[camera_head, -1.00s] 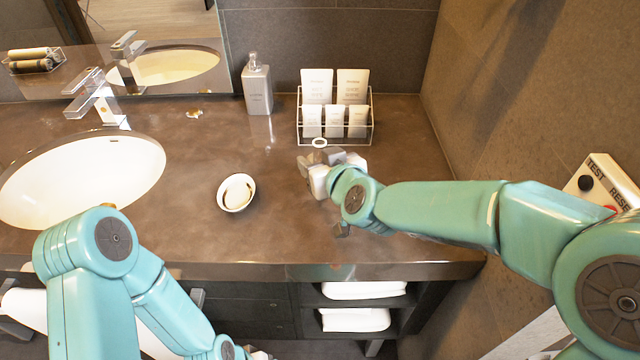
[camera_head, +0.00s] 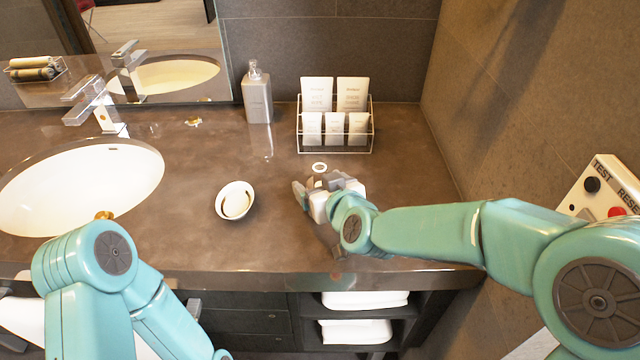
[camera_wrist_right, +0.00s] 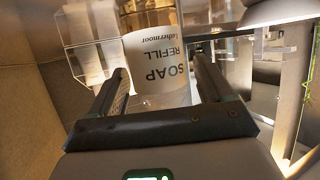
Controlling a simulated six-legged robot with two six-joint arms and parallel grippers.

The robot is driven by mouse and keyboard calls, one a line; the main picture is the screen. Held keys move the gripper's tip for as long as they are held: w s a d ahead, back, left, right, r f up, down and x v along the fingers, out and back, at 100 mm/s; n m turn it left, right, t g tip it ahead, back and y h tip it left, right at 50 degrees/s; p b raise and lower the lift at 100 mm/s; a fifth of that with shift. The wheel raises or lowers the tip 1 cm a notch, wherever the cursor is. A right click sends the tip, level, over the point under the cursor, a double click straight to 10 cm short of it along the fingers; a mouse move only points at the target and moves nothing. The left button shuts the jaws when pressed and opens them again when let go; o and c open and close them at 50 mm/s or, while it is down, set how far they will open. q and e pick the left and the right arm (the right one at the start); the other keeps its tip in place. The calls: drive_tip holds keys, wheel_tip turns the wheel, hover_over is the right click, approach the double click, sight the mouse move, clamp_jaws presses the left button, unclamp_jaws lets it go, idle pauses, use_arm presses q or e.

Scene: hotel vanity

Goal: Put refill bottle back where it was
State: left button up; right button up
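The refill bottle (camera_wrist_right: 158,62) fills the space between my right gripper's fingers in the wrist view. Its white label reads SOAP REFILL upside down in the picture, and an amber band shows above the label. My right gripper (camera_head: 316,184) is shut on it, over the counter in front of the tube rack. In the head view the gripper hides most of the bottle; a small pale ring beyond the fingers appears to be its end. I cannot tell whether its base touches the counter. The grey pump dispenser (camera_head: 257,98) stands upright by the back wall. My left gripper is out of view.
The wire rack (camera_head: 335,151) with several white tubes stands behind my right gripper. A white soap dish (camera_head: 235,201) lies to its left. The sink (camera_head: 75,188) and faucet (camera_head: 92,100) are farther left. The right wall is close to my right arm. The counter (camera_head: 420,170) is bare at right.

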drive_tip(key=shift+r, duration=0.1)
drive_tip(key=shift+r, duration=0.15)
drive_tip(key=v, duration=1.2)
drive_tip(key=shift+p, duration=0.45)
drive_tip(key=shift+w, duration=0.1)
